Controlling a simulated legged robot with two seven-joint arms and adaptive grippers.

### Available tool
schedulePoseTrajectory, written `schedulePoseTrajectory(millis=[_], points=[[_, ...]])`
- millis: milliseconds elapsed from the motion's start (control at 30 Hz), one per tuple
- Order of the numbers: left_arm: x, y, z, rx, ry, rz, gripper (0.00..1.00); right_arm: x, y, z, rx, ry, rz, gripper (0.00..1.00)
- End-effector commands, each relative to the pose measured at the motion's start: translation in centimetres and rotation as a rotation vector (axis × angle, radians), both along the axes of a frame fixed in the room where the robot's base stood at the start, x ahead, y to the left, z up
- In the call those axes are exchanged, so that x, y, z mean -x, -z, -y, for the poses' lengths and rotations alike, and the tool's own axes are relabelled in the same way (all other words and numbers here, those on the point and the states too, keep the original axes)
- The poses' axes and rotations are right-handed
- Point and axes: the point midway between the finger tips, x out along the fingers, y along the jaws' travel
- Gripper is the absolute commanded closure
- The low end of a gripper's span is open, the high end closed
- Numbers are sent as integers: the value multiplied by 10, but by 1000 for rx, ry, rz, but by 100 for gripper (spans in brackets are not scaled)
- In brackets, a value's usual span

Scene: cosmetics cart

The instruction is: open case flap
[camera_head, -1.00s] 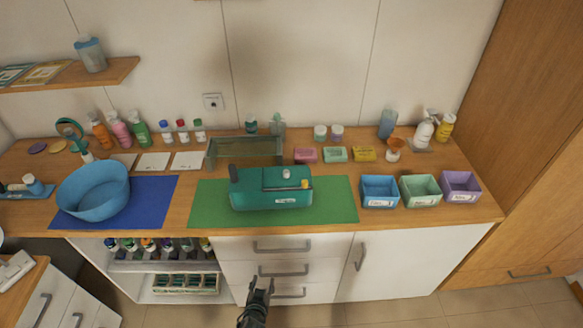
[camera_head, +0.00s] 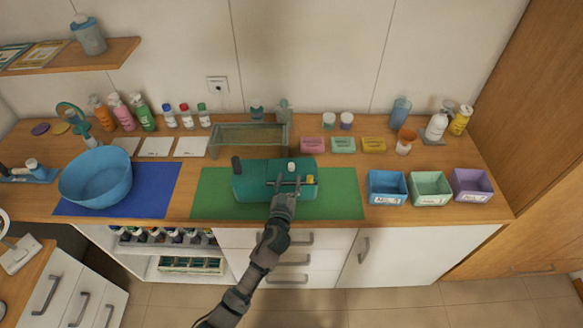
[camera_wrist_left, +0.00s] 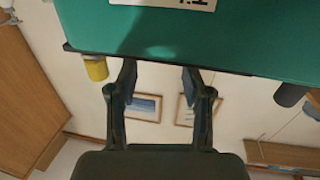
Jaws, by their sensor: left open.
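The teal case (camera_head: 250,185) sits on the green mat (camera_head: 345,200) at the middle of the counter, with a dark upright knob at its left end. A white knob (camera_head: 292,166) and a yellow knob (camera_head: 310,180) show on its right part. My left gripper (camera_head: 290,184) is over the case's front right part and hides some of its front and top. In the left wrist view the case (camera_wrist_left: 230,35) fills the top, with part of its label, and the yellow knob (camera_wrist_left: 96,68) is beside the open, empty fingers (camera_wrist_left: 158,78). I cannot tell whether they touch the case.
A blue basin (camera_head: 97,185) on a blue mat (camera_head: 150,197) stands at left. A glass tray (camera_head: 250,146) is behind the case. Blue, green and purple bins (camera_head: 387,194) stand at right. Bottles and jars line the back. Bare green mat lies right of the case.

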Motion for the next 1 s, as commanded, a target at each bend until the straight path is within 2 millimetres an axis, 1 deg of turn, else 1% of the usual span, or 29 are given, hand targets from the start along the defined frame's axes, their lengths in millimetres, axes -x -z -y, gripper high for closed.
schedulePoseTrajectory(millis=[33,100,200,300,467,700,767,800,867,900,1000], points=[[-12,-2,2,-3,-1,2,50,0,0,0,0,1,0,60],[-25,-1,4,-3,0,2,50,0,0,0,0,1,0,60],[-41,0,5,-2,-1,1,50,0,1,0,0,1,0,60],[-52,0,6,0,0,1,50,0,2,0,0,1,-1,60],[-59,0,8,1,0,1,50,0,2,-1,0,2,-1,60],[-59,0,10,0,0,0,50,0,2,-4,-4,3,-1,60],[-59,0,10,0,0,0,65,0,2,-4,-4,3,-1,60],[-59,0,10,-1,0,0,75,0,2,-4,-4,3,-1,60],[-59,0,10,0,0,0,90,0,2,-4,-4,3,-1,60],[-59,0,10,-1,0,0,100,0,2,-4,-4,3,-1,60],[-59,1,10,-1,1,0,100,0,2,-2,-2,3,0,60]])
